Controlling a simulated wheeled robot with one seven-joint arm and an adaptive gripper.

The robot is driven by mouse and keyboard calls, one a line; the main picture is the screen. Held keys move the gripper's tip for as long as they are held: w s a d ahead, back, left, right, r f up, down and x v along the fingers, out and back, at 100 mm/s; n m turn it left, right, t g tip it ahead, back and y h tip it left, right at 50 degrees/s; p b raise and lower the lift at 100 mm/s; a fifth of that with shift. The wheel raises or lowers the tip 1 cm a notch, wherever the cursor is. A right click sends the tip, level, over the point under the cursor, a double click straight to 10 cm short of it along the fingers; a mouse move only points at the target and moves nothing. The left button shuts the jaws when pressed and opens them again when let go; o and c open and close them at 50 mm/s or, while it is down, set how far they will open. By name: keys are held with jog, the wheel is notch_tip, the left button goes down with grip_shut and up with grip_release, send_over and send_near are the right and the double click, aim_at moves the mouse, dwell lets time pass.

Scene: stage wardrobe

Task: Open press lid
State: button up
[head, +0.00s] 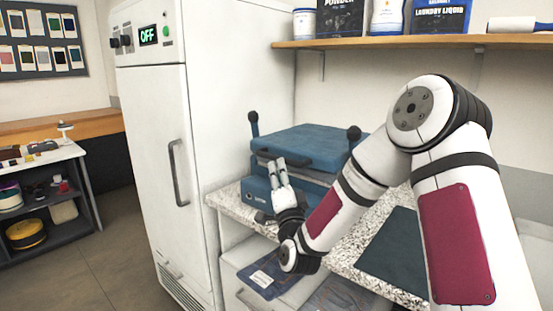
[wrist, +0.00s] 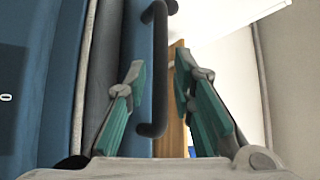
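The blue press (head: 312,145) stands on the speckled counter beside the tall white cabinet. Its lid looks shut, and a dark handle bar (head: 312,162) runs along the lid's front edge. My gripper (head: 279,166) is at the front of the press, by the handle. In the wrist view my gripper (wrist: 159,69) is open, and the handle bar (wrist: 159,75) lies between its two fingers with a gap seen on both sides. How deep the bar sits between the fingers is hard to tell.
The white cabinet (head: 160,170) with an "OFF" display stands close on the left. A wooden shelf (head: 420,41) with bottles and boxes hangs above. A dark mat (head: 398,245) lies on the counter (head: 370,267) at right, partly behind my arm. Drawers are below.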

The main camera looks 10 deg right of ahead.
aim_at(277, 158)
jog(key=x, duration=0.5)
jog(key=shift+w+d+r, duration=0.1)
jog(key=shift+w, duration=0.3)
grip_shut()
